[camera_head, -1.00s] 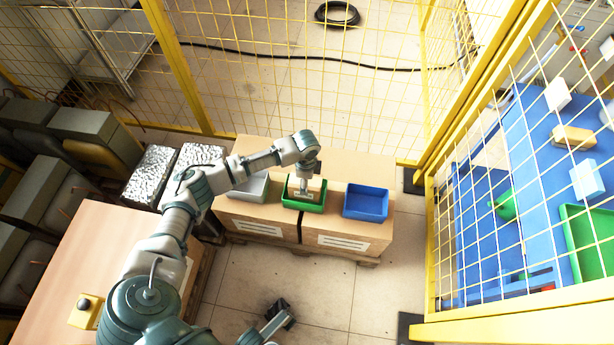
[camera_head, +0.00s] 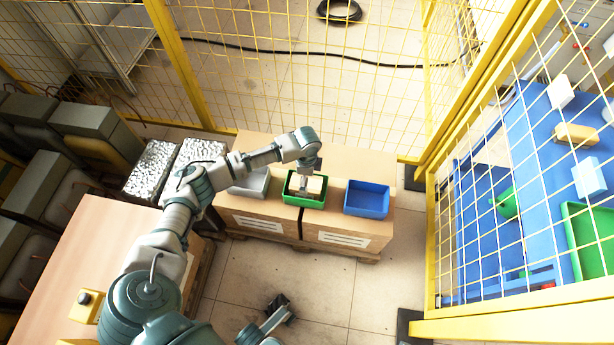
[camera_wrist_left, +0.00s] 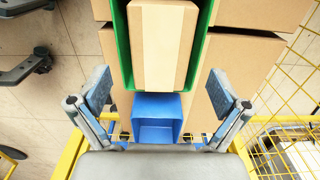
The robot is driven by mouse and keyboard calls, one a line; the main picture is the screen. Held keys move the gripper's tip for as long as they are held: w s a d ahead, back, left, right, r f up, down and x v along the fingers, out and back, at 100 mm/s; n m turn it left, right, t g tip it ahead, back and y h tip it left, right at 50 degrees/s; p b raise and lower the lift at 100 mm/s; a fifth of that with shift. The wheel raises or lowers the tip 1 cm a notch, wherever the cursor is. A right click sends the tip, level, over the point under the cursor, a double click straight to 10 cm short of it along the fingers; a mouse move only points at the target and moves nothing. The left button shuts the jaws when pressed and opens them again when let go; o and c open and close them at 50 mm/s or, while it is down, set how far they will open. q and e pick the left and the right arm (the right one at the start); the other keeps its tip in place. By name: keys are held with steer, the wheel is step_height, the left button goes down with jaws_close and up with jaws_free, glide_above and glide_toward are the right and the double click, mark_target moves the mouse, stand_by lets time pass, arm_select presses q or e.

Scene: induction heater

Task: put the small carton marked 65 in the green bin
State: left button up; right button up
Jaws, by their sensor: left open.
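A plain brown carton (camera_wrist_left: 163,45) lies inside the green bin (camera_wrist_left: 121,48) in the left wrist view; no number shows on the faces I see. In the head view the carton (camera_head: 315,186) shows inside the green bin (camera_head: 304,201), partly behind my left gripper (camera_head: 304,190). In the wrist view the left gripper's blue-padded fingers (camera_wrist_left: 160,98) are spread wide apart, with nothing between them. My right gripper (camera_head: 279,306) is low over the floor at the bottom of the head view, too small to read its opening.
A grey bin (camera_head: 250,184) stands left of the green bin and a blue bin (camera_head: 367,199) stands right of it, all on cardboard boxes (camera_head: 340,236). Yellow mesh fencing (camera_head: 300,100) runs behind and to the right. The floor in front is mostly clear.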

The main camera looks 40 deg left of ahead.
arm_select(q)
step_height(320, 180, up, 12)
steer(key=shift+f, duration=0.2)
stand_by(0.4)
steer(key=shift+w, duration=0.1)
